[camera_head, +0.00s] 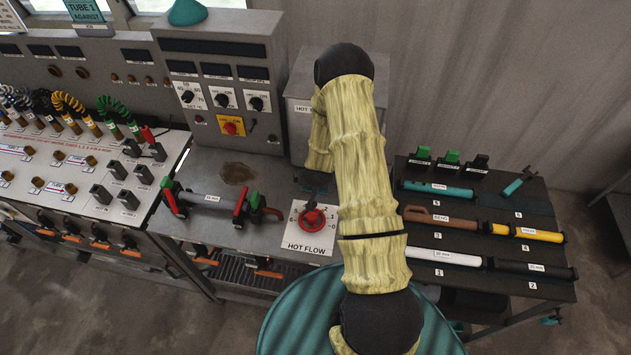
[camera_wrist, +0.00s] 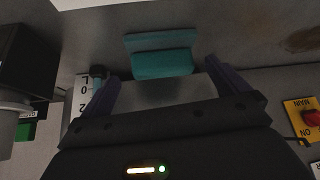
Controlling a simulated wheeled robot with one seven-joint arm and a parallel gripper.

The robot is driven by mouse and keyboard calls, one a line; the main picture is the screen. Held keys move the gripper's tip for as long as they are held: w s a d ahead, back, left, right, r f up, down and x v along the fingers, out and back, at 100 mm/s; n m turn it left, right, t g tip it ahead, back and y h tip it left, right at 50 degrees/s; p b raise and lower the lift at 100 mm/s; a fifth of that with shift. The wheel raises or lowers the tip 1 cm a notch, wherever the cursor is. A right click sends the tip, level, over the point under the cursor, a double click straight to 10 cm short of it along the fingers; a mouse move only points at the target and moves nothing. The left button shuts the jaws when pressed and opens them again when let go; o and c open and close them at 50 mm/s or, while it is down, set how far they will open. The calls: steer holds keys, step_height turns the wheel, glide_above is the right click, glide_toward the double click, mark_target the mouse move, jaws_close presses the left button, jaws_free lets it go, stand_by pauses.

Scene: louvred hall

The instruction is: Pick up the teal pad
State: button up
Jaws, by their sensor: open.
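The teal pad (camera_wrist: 162,64) shows in the wrist view as a flat strip with a rounded front edge, against a grey surface. It lies just beyond my gripper (camera_wrist: 161,80), roughly centred between the two dark fingers. The fingers are spread apart and nothing is held. Whether either finger touches the pad I cannot tell. In the head view my arm covers that spot, and I cannot make out the pad there. My gripper is mostly hidden behind the arm near the grey bench.
The bench holds a HOT FLOW plate with a red knob (camera_head: 313,216) and a pipe piece (camera_head: 212,202) with red and green clamps. A control cabinet (camera_head: 212,75) stands to the left. A dark rack (camera_head: 520,265) with several tubes stands to the right. A yellow switch plate (camera_wrist: 302,118) is at the right in the wrist view.

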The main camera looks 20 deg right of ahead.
steer(key=shift+p+x, duration=0.75)
steer(key=shift+x, duration=1.05)
steer(key=shift+a, duration=0.15)
steer(key=c, duration=0.8)
